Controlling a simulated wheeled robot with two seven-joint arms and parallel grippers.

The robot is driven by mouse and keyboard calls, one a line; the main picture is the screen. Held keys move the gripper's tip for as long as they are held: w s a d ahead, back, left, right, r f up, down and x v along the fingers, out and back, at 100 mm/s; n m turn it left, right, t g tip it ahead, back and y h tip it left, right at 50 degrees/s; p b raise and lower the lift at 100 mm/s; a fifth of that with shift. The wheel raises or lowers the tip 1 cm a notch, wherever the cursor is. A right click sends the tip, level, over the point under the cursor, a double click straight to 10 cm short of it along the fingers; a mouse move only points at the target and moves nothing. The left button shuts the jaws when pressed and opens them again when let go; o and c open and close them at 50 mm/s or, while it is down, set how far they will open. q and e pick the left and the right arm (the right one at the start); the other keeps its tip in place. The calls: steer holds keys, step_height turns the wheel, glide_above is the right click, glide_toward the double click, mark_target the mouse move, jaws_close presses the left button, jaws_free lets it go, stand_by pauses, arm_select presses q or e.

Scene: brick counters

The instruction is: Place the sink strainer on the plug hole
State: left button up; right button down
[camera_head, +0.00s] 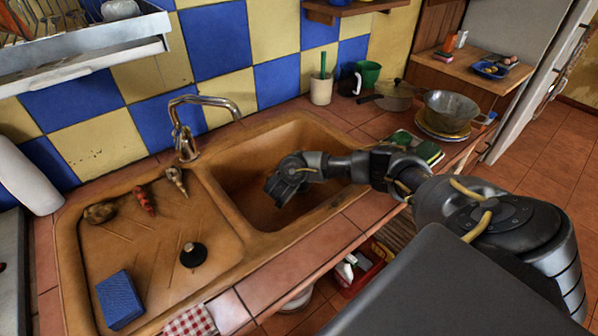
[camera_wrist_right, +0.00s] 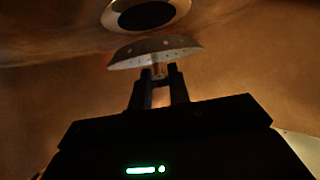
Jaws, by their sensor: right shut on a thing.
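My right gripper (camera_head: 277,194) reaches down into the sink basin (camera_head: 262,218). In the right wrist view the fingertips (camera_wrist_right: 160,80) are shut on the stem of the sink strainer (camera_wrist_right: 155,52). The strainer is a pale, shallow disc with small holes, and it is seen edge-on just past the fingertips. The plug hole (camera_wrist_right: 147,13) is a dark round opening with a light metal ring at the top of that view. The strainer appears close to the ring, with a strip of basin between them in the picture. In the head view the gripper and basin wall hide both. My left gripper is not in view.
The drainboard left of the basin holds a blue sponge (camera_head: 119,299), a black plug (camera_head: 193,254) and several small food scraps. The faucet (camera_head: 189,130) stands behind the basin. Green-topped sponges (camera_head: 428,152) and a metal bowl (camera_head: 449,111) stand right of the sink.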

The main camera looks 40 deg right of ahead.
steer(key=shift+f, duration=1.4)
steer(key=shift+f+b, duration=0.1)
steer(key=shift+b, duration=0.25)
steer(key=c, duration=1.3)
jaws_free()
